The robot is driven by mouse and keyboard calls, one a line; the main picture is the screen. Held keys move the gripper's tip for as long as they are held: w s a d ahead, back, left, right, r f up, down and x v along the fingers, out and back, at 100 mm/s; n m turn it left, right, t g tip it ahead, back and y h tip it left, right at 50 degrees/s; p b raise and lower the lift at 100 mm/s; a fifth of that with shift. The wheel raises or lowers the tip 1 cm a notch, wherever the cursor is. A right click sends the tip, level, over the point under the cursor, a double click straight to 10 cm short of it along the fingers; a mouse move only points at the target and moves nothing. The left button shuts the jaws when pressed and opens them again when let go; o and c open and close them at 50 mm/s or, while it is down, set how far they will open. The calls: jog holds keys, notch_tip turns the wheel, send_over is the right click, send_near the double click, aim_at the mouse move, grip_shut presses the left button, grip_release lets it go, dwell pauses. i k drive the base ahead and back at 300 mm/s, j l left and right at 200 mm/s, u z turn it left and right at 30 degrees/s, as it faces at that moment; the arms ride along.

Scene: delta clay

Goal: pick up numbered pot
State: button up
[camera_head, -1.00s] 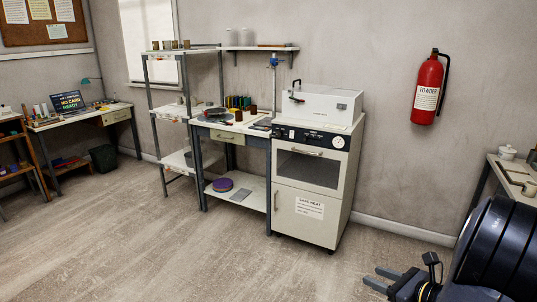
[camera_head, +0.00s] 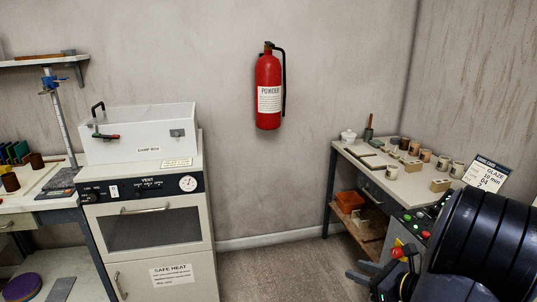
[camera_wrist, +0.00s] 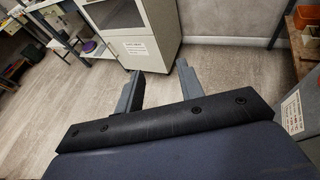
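Several small pots stand upright on the right-hand table (camera_head: 345,150) in the head view. Two pale ones, a pot (camera_head: 444,163) and another pot (camera_head: 457,169), stand near its right end, with a tan pot (camera_head: 425,155) beside them. A dark brown pot (camera_head: 404,143) stands farther back. Some seem to bear pale labels, but any numbers are too small to read. My gripper (camera_wrist: 160,82) is open and empty, its two fingers apart above the floor. In the head view it shows at the lower right, left of the table's pots and well apart from them.
An oven cabinet (camera_head: 152,228) with a white damp box (camera_head: 140,132) on top stands at left. A work table (camera_head: 30,203) with dark pots is beyond it. A sign card (camera_head: 486,175) and a control panel are near my arm. Orange bin (camera_head: 349,201) sits under the right table. Floor between is clear.

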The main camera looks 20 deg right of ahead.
aim_at(392, 170)
jog(key=i+l+z, duration=0.1)
jog(key=i+z, duration=0.25)
jog(key=i, duration=0.2)
jog(key=i+z, duration=0.35)
jog(key=i, duration=0.2)
jog(key=i+j+z, duration=0.4)
jog(key=i, duration=0.15)
jog(key=i+l+z, duration=0.1)
jog(key=i+z, duration=0.15)
jog(key=i, duration=0.25)
jog(key=i+z, duration=0.25)
jog(key=i, duration=0.25)
